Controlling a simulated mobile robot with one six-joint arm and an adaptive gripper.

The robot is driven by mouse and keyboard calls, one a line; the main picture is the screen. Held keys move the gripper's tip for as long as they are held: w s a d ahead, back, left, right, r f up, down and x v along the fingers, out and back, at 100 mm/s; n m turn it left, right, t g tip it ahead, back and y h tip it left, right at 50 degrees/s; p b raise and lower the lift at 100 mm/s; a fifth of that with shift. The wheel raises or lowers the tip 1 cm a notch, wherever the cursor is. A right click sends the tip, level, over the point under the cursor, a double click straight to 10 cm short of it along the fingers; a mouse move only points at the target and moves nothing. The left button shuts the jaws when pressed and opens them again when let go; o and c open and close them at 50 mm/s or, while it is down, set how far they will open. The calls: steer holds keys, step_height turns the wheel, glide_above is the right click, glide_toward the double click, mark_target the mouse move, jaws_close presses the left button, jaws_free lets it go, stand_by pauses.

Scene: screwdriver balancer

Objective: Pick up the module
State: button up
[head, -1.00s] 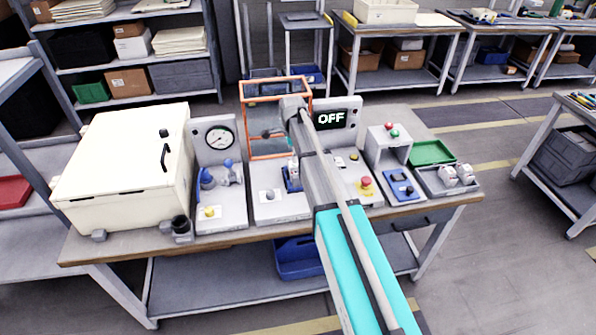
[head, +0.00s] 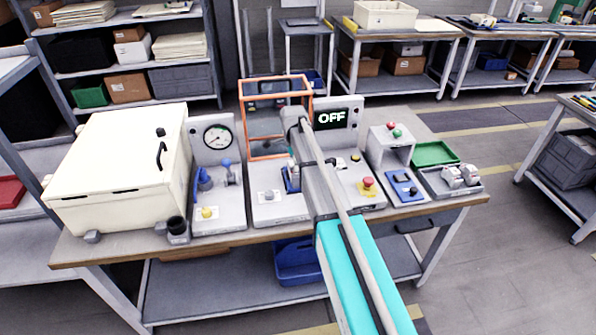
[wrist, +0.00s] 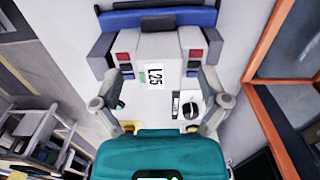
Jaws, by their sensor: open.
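My gripper (wrist: 162,100) is open, with one finger on each side of the module's near part. I cannot tell whether the fingers touch it. In the head view my arm mostly hides this spot; part of the blue holder (head: 291,181) shows left of my arm.
An orange frame (head: 247,118) stands behind the holder. A white lidded box (head: 110,180) and a gauge panel (head: 216,170) are to the left. An "OFF" display (head: 331,118), a panel with a red button (head: 368,183) and a grey tray with white modules (head: 432,184) are to the right.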

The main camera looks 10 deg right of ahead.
steer(key=shift+c, duration=0.2)
jaws_close()
stand_by(0.4)
steer(key=shift+w+r, duration=0.1)
steer(key=shift+r, duration=0.1)
steer(key=shift+r+p, duration=0.65)
steer(key=shift+p, duration=0.1)
step_height(320, 180, up, 8)
steer(key=p, duration=0.8)
steer(key=shift+r, duration=0.15)
